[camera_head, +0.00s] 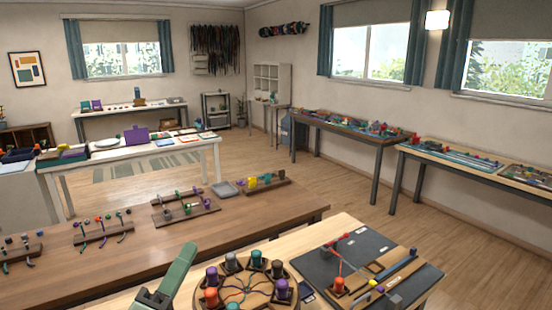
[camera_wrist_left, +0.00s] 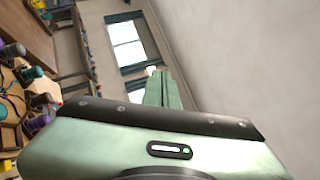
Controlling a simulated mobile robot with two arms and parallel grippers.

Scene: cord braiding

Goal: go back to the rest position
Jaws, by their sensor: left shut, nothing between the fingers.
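My left gripper (camera_head: 189,249) is pale green and reaches up from the bottom edge of the head view, just left of the round braiding disc (camera_head: 259,301). Its fingers are together and empty, and they also show in the left wrist view (camera_wrist_left: 164,77), pointing toward the wall and windows. The disc carries several coloured bobbins with cords running to its middle. It is partly cut off by the bottom edge. The gripper appears apart from the bobbins. My right gripper is in neither view.
A dark mat (camera_head: 335,254) with an orange bobbin and a wooden strip lies right of the disc. A brown table (camera_head: 246,226) behind holds several peg racks and a grey tray (camera_head: 224,189). Side tables line the right wall. Open floor (camera_head: 345,200) lies between.

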